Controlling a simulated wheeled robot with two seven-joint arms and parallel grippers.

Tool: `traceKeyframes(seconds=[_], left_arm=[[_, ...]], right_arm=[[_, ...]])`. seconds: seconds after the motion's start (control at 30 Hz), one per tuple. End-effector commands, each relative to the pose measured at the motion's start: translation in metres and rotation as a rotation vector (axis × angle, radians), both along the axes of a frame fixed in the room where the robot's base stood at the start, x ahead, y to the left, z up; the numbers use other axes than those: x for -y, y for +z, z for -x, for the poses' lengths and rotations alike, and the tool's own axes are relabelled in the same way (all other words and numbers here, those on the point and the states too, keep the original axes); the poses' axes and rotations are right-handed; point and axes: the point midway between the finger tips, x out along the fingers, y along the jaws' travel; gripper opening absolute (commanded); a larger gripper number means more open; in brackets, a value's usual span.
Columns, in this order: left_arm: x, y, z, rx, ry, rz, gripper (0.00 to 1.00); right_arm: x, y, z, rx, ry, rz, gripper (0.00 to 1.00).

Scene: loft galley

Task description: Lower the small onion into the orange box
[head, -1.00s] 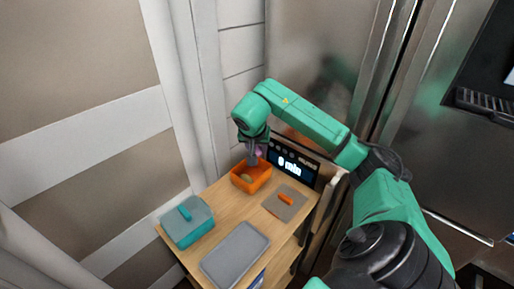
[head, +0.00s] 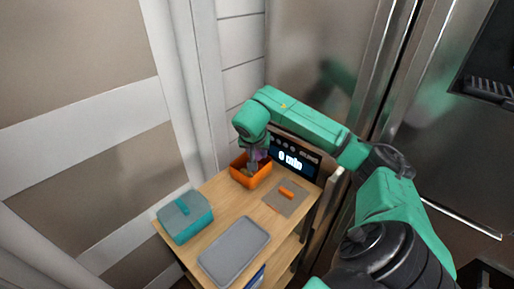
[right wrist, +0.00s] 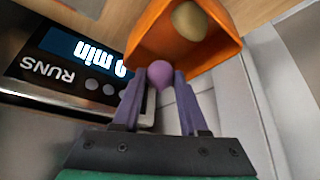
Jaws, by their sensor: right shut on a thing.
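The orange box (head: 240,176) stands at the back of the small wooden table in the head view. Its open inside shows in the right wrist view (right wrist: 148,42), with a yellowish-tan round item (right wrist: 189,21) in it. My right gripper (right wrist: 160,82) is shut on the small purple onion (right wrist: 160,75), which sits between its fingertips at the box's opening. In the head view my right gripper (head: 254,163) points down over the box. Whether the onion touches the box cannot be told. My left gripper is out of view.
A teal lidded box (head: 186,222), a grey tray (head: 234,252) and a grey mat (head: 274,202) with an orange item (head: 287,192) share the table (head: 231,207).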

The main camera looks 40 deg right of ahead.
Motion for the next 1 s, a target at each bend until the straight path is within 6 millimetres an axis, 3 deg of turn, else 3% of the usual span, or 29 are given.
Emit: traceKeyframes(seconds=[1.0], left_arm=[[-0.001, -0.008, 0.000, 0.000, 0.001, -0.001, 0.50]], right_arm=[[0.000, -0.011, 0.000, 0.000, 0.000, 0.000, 0.00]])
